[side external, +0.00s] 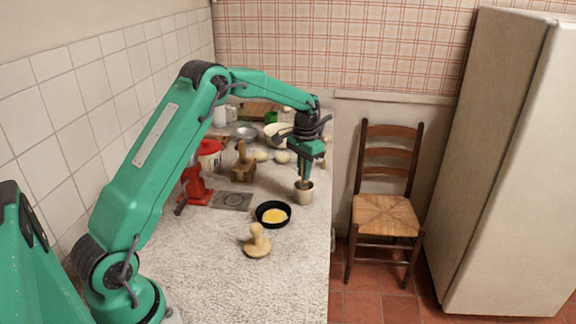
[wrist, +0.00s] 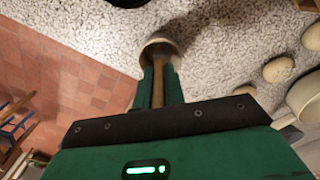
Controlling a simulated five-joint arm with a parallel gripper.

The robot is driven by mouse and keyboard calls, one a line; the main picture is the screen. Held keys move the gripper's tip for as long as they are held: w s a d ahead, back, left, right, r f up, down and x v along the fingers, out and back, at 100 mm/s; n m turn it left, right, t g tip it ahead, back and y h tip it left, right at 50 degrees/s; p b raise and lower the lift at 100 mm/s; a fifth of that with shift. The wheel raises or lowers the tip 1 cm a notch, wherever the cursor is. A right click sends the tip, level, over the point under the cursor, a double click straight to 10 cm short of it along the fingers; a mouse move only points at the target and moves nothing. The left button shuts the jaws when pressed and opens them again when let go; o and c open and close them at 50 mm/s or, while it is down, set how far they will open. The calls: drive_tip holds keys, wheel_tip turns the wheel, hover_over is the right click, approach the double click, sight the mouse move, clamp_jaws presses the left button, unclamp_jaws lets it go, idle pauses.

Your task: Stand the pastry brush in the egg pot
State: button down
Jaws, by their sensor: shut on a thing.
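The egg pot (side external: 303,196) is a small pale pot near the right edge of the counter. In the wrist view its rim (wrist: 158,43) shows just beyond my fingertips. My gripper (side external: 304,174) points down over the pot and is shut on the pastry brush. The brush's wooden handle (wrist: 158,85) runs between my fingers toward the pot's mouth. The lower end of the brush is at or inside the pot; how deep it sits is hidden.
A black dish with yellow contents (side external: 273,215) and a wooden stamp-like tool (side external: 257,243) stand nearer on the counter. A red-and-white machine (side external: 195,185), a wooden block (side external: 243,165) and several dough balls (side external: 282,157) stand behind. The counter's right edge drops to a tiled floor by a chair (side external: 385,210).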

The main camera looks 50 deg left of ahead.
drive_tip(key=c, duration=1.4)
unclamp_jaws()
drive_tip(key=shift+r, duration=0.1)
drive_tip(key=shift+r, duration=3.85)
